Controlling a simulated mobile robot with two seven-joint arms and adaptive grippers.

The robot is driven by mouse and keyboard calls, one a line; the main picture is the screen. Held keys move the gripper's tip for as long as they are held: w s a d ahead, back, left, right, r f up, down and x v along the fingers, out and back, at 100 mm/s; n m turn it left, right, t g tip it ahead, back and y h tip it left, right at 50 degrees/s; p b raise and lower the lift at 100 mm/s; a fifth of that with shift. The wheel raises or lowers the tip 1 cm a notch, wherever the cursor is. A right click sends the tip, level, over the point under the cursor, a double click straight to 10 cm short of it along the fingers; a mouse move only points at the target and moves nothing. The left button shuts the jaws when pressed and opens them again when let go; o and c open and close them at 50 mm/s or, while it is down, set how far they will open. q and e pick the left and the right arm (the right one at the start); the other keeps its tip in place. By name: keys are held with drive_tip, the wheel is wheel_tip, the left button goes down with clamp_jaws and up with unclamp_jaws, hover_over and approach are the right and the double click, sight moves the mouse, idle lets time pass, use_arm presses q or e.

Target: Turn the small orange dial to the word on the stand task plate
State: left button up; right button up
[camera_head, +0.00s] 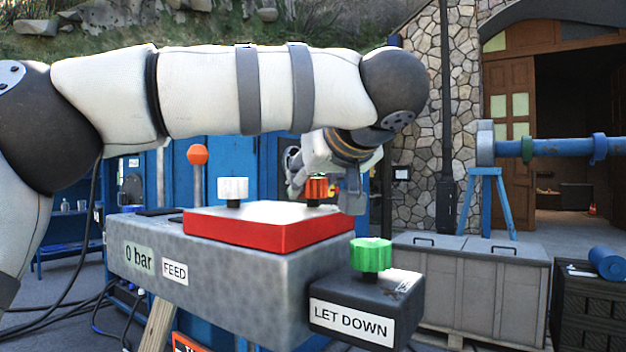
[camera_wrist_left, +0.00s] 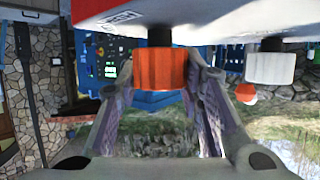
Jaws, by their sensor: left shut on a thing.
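The small orange dial (camera_head: 317,187) stands on the red panel (camera_head: 265,232) on top of the grey box. My left gripper (camera_head: 323,190) reaches it from behind and above, with a finger on either side. In the left wrist view the ribbed orange dial (camera_wrist_left: 160,68) sits between the two fingers, which are shut on it. The dial's pointer and any words around it cannot be read. An orange-edged plate (camera_head: 187,343) below the box is cut off by the picture's bottom edge; its word is not readable. My right gripper is not in view.
A white knob (camera_head: 233,187) stands left of the dial on the same panel. A green knob (camera_head: 370,254) sits on the lower LET DOWN box. The grey box (camera_head: 215,280) bears "0 bar" and "FEED" labels. An orange-balled lever (camera_head: 197,155) stands behind.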

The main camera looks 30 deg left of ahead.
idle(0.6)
use_arm(q)
drive_tip(key=o, duration=1.2)
drive_tip(key=v, duration=1.2)
drive_tip(key=shift+w+d, duration=0.1)
drive_tip(key=shift+w, duration=0.05)
